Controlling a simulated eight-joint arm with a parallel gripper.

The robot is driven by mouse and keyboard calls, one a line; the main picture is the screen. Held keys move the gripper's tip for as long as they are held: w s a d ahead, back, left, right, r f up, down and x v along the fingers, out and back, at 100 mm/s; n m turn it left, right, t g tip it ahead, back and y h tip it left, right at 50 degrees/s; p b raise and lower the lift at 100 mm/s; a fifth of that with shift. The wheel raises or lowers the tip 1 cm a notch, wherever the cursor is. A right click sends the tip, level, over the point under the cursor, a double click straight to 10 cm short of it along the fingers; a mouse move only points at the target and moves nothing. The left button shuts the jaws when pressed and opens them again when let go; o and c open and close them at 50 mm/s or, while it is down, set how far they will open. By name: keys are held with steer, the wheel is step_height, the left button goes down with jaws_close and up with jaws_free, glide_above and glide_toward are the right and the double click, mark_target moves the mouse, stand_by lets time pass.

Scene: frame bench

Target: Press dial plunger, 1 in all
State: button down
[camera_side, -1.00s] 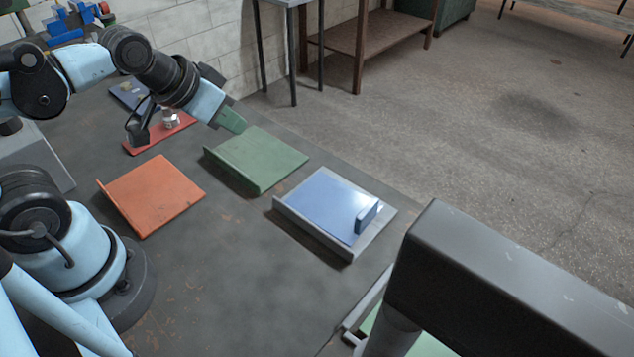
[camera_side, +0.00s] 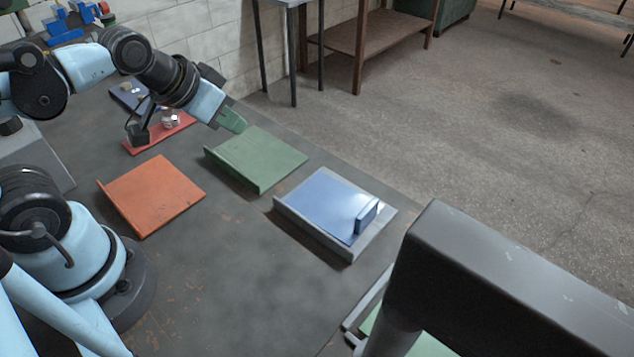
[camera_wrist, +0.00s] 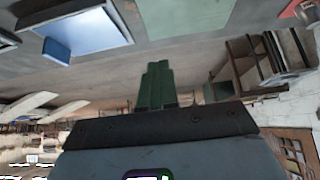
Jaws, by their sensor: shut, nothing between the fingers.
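A small silver, round-topped fitting (camera_side: 170,118), which looks like the dial plunger, stands on a red plate (camera_side: 146,143) at the back left of the bench. My arm's wrist partly covers that area in the side view. My gripper (camera_side: 236,122) is shut and empty. Its green fingers are in the air above the far left edge of the green plate (camera_side: 262,158), to the right of the silver fitting.
An orange plate (camera_side: 152,197) lies nearer my base. A grey-framed blue panel with an upright blue block (camera_side: 366,215) lies to the right. A dark blue plate (camera_side: 128,96) is at the back left. A large dark beam (camera_side: 520,290) fills the front right. Bare bench lies between the plates.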

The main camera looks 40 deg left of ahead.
steer(key=w+d+r+m+g+h, duration=0.1)
steer(key=w+d+r+m+h, duration=0.2)
steer(key=d, duration=0.6)
steer(key=w+d+r+h, duration=0.1)
steer(key=d+r+h, duration=0.1)
steer(key=d+r, duration=0.45)
steer(key=s+d+r+m+g+h, duration=0.1)
steer(key=s+d+r+g+h, duration=0.1)
steer(key=d, duration=0.8)
steer(key=s+d+r+m+g+h, duration=0.2)
steer(key=d, duration=0.9)
steer(key=shift+s+r+m, duration=0.3)
steer(key=shift+s+r, duration=0.05)
steer(key=shift+f, duration=4.4)
steer(key=shift+f, duration=0.45)
